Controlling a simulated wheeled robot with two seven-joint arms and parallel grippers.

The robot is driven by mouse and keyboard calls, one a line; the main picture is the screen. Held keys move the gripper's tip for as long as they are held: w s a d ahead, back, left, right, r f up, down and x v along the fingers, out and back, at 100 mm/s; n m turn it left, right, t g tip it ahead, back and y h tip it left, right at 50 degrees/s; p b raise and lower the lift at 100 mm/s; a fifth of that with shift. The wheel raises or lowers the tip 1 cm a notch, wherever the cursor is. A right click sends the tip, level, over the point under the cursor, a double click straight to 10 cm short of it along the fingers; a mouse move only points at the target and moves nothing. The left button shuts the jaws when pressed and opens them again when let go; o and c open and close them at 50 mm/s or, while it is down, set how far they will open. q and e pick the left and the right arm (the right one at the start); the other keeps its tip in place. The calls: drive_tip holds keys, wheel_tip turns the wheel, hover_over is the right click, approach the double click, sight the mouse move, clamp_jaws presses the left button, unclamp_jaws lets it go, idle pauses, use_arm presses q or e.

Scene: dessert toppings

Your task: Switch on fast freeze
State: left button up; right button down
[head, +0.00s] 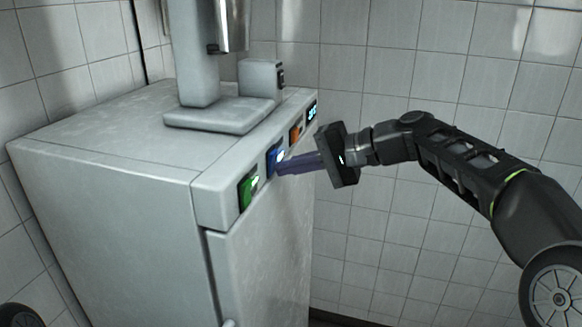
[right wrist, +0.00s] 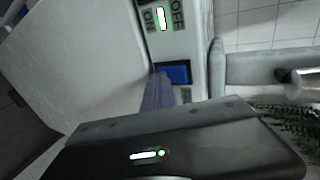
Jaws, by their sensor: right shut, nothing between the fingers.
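A pale grey freezer cabinet (head: 125,215) has a sloped control strip along its top front edge. On the strip are a green switch (head: 248,190), a blue switch (head: 274,157), an orange switch (head: 295,132) and a small lit display (head: 312,111). My right gripper (head: 281,168) is shut and empty, its purple fingertips at the blue switch. In the right wrist view the fingertips (right wrist: 158,84) are beside the lower edge of the blue switch (right wrist: 174,74); I cannot tell if they touch. The green-lit switch (right wrist: 162,18) there has ON and OFF labels. My left gripper is out of view.
A grey machine with a column and foot (head: 215,115) stands on the cabinet top behind the strip. The cabinet door (head: 265,265) is below the strip. Tiled walls (head: 420,60) stand behind and to the right. A green plant (right wrist: 292,125) shows in the right wrist view.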

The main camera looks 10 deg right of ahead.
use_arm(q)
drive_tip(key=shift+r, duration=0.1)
use_arm(e)
drive_tip(key=shift+r, duration=0.2)
use_arm(q)
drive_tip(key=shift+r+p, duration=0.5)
drive_tip(key=shift+p, duration=0.1)
use_arm(e)
drive_tip(key=shift+r, duration=0.7)
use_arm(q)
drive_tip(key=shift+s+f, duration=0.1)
